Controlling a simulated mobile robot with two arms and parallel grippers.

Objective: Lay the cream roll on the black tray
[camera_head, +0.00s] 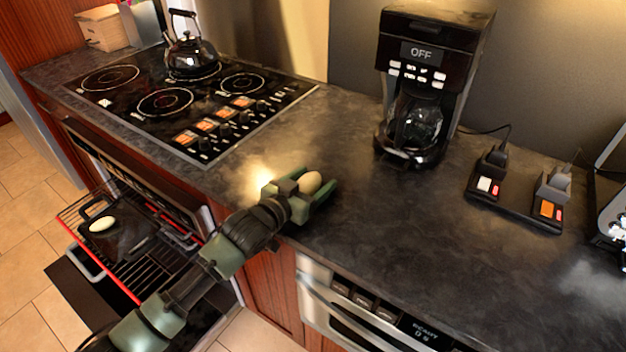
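A cream-tan, egg-shaped roll (310,182) is at the counter's front edge, between the green fingers of my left gripper (308,188). I cannot tell whether the fingers press on it or whether it touches the counter. The black tray (128,238) sits on the pulled-out oven rack at lower left. A paler, cream oval piece (102,224) lies at the tray's left side; the rest of its visible surface looks bare. My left arm crosses in front of the rack's right part. My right gripper is not in view.
The open oven rack (122,286) has a red front edge below the cooktop (205,100). A kettle (190,55) stands on the cooktop. A coffee maker (425,85) and a black power strip (515,200) stand on the counter. The counter right of my gripper is clear.

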